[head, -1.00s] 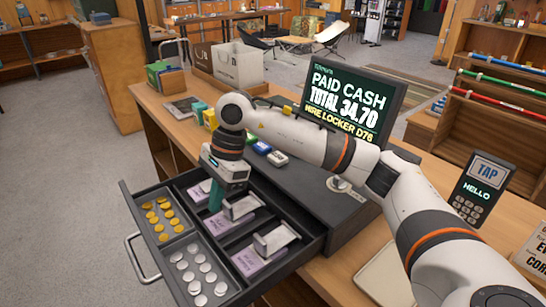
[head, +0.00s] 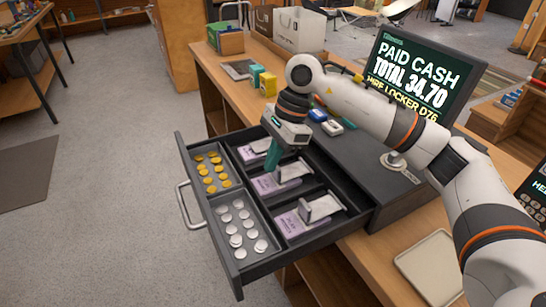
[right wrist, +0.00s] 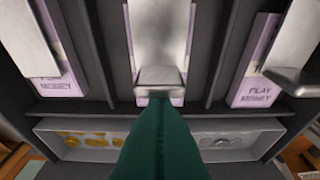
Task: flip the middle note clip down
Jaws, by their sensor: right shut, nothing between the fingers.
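The open till drawer holds three note compartments, each with lilac notes under a silver clip. The middle note clip (head: 292,170) lies between a far clip (head: 262,146) and a near clip (head: 320,208). In the right wrist view the middle clip (right wrist: 160,78) is straight ahead, its front lip just past my fingertips. I cannot tell its exact tilt, or whether the fingers touch it. My right gripper (head: 272,160) points down at the front end of the middle compartment, its teal fingers shut and empty. They also fill the lower middle of the right wrist view (right wrist: 160,125). My left gripper is out of view.
Gold coins (head: 211,172) and silver coins (head: 240,228) fill trays at the drawer's front. Dividers separate the note compartments. The till screen (head: 420,80) stands behind my right arm. Small boxes (head: 265,82) sit on the counter left of the arm. An empty tray (head: 430,266) lies at right.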

